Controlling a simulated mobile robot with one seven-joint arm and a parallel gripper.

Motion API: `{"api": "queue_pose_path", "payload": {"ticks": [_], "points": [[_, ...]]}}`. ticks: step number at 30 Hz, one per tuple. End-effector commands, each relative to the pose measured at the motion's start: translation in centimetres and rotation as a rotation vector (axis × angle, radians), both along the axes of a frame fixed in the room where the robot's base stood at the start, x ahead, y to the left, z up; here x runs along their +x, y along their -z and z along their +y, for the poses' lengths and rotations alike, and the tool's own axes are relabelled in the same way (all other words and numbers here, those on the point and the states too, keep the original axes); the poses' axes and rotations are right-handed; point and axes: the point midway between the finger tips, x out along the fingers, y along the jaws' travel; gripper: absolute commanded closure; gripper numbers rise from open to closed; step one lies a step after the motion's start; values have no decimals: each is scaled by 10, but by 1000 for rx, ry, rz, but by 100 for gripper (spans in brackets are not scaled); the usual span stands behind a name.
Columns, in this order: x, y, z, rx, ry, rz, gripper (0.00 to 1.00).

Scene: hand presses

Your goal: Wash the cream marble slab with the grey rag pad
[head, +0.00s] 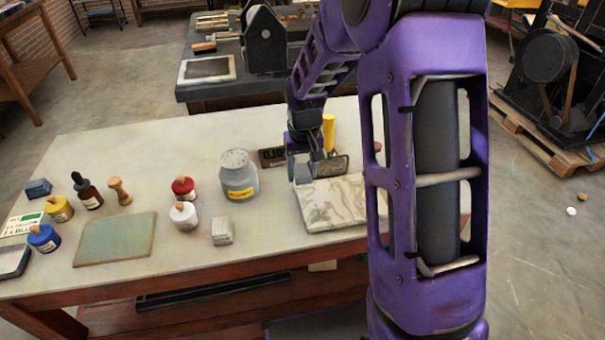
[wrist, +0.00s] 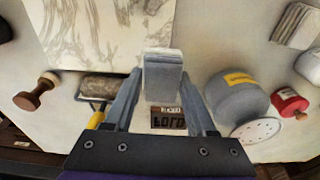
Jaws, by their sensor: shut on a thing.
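The cream marble slab (head: 338,204), pale with grey-brown veins, lies flat at the right of the table, partly hidden by my purple arm. In the wrist view the slab (wrist: 98,32) fills the upper left. My gripper (head: 303,164) is just behind the slab's far left corner in the head view. In the wrist view my gripper (wrist: 163,88) is shut on the grey rag pad (wrist: 163,72), a small block between its fingertips. The pad is beside the slab's corner in that view; I cannot tell whether it touches the slab or the table.
A roller (wrist: 103,87) with a yellow handle and a dark type block (wrist: 168,118) lie near my gripper. A grey jar (head: 238,178), red pot (head: 184,188), white pot (head: 184,215) and pale striped block (head: 222,231) stand left of the slab. A green plate (head: 115,240) lies farther left.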

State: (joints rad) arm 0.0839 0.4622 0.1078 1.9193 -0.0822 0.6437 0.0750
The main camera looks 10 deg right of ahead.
Motion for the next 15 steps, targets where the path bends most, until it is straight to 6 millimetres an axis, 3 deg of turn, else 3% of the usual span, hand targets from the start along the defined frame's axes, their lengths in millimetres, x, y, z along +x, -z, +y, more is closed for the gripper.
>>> {"api": "queue_pose_path", "payload": {"ticks": [7,15], "points": [[2,-26,0,0,0,-1,96],[2,-32,1,0,0,0,96]]}}
